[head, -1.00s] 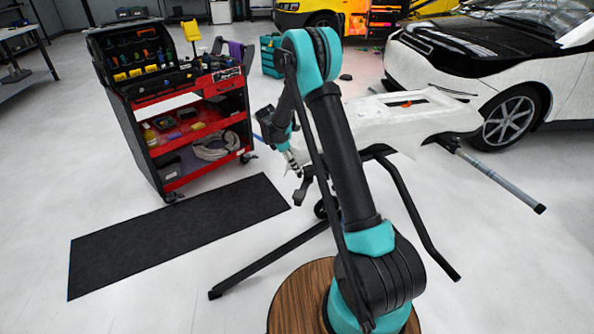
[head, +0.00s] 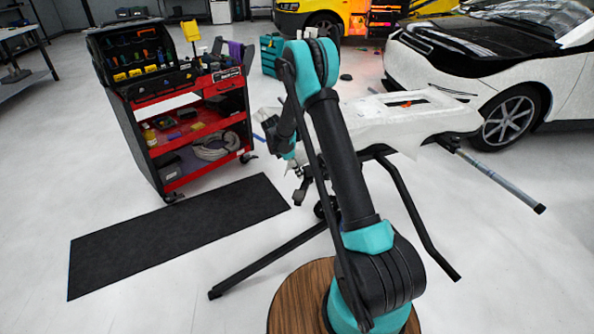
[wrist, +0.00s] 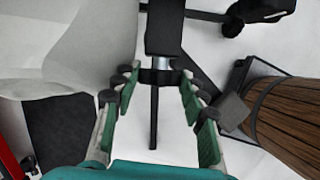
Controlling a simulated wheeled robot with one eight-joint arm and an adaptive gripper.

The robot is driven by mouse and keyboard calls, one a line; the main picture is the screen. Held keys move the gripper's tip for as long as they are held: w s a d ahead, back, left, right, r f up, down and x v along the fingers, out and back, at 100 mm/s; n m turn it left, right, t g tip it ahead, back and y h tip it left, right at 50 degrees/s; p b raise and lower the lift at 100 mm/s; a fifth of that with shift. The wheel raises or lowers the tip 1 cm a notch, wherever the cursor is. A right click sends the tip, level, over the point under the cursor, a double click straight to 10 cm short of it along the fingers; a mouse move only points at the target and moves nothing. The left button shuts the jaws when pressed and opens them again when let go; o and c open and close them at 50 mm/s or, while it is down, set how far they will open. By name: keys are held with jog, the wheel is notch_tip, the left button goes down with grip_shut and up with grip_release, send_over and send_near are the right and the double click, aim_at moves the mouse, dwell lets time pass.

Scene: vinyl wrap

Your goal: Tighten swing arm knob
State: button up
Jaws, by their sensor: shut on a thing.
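The swing arm knob (wrist: 158,77) is a dark piece beside a short silver shaft on the black stand, in the upper middle of the wrist view. A black bar runs down between the fingers. In the head view the stand (head: 412,212) has black legs and carries a white panel (head: 375,120).
A red tool cart (head: 190,150) stands left of the stand, with a black mat (head: 175,235) on the floor before it. A white car (head: 560,85) is at the right. A grey pole (head: 500,181) sticks out rightward from the stand. Open floor lies at the lower left.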

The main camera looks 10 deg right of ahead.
jog(key=shift+c, duration=1.3)
jog(key=shift+t, duration=0.3)
jog(key=shift+s+d+m+t+y, duration=0.1)
jog(key=shift+s+m+t+y, duration=0.1)
jog(key=shift+t, duration=0.4)
jog(key=shift+s+m+t+y, duration=0.1)
jog(key=shift+t+y, duration=0.1)
jog(key=shift+t, duration=0.4)
jog(key=shift+s+t+y, duration=0.1)
jog(key=shift+t+y, duration=0.2)
jog(key=shift+t, duration=1.1)
jog(key=shift+m, duration=0.3)
jog(key=o, duration=1.1)
jog(key=shift+f, duration=0.1)
jog(key=shift+o, duration=0.2)
